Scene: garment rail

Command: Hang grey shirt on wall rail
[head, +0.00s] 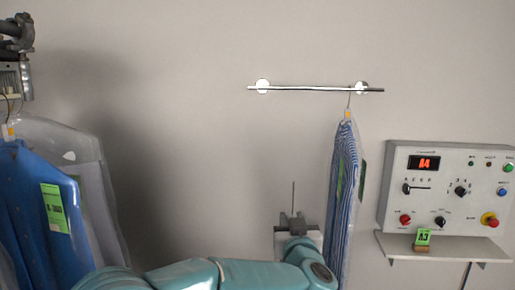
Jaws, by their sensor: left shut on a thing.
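A straight metal wall rail (310,89) is fixed to the wall by two round mounts. A blue-and-white striped shirt (343,185) in a clear cover hangs edge-on from its right end. My left gripper (292,218) is below the rail, left of the striped shirt. It is shut on what looks like a thin upright hanger wire (293,195), whose tip is well below the rail. Anything hanging under the wire is hidden by my gripper and arm. A pale grey covered garment (90,155) shows at the left; I cannot tell whether it is the grey shirt. My right gripper is not in view.
A blue shirt (25,210) with a green label (55,208) hangs at the left, under dark metal fittings (15,35). A control panel (447,160) and a small shelf (450,246) with a green A3 tag (423,236) are at the right. The rail's left and middle are bare.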

